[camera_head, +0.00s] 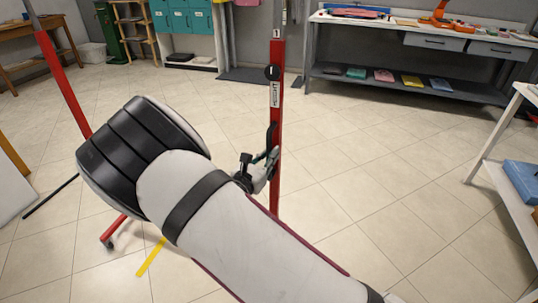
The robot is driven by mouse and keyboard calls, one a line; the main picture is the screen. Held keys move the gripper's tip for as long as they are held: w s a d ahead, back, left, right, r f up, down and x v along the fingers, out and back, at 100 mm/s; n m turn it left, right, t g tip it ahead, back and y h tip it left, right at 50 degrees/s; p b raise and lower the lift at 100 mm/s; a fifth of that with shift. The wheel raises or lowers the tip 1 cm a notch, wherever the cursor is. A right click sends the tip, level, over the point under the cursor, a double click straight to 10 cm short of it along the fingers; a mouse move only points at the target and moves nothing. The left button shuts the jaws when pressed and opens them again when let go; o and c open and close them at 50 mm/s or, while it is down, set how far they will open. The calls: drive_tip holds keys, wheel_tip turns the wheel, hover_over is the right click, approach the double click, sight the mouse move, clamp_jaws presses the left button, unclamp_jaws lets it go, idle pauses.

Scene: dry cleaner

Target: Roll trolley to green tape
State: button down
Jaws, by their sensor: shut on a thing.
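The trolley has red uprights; the near right post (275,125) carries a label and a dark knob, and the left post (63,80) leans in the picture. A red foot with a caster (112,235) shows below my arm. My gripper (271,163) is shut on the trolley at the right post, by a dark handle on it. My arm hides much of the trolley's base. No green tape shows in this view; a yellow tape strip (151,257) lies on the floor beside the base.
A grey workbench (425,88) with a lower shelf stands at the back right. A white table with a blue item (522,182) is at the right edge. Teal lockers (183,18) and a wooden table (28,28) stand behind. The tiled floor right of the post is clear.

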drive_tip(key=shift+s+d+f, duration=0.1)
drive_tip(key=shift+s+d, duration=0.05)
drive_tip(key=shift+d, duration=0.15)
drive_tip(key=c, duration=1.6)
unclamp_jaws()
drive_tip(key=shift+o, duration=0.2)
drive_tip(key=v, duration=1.2)
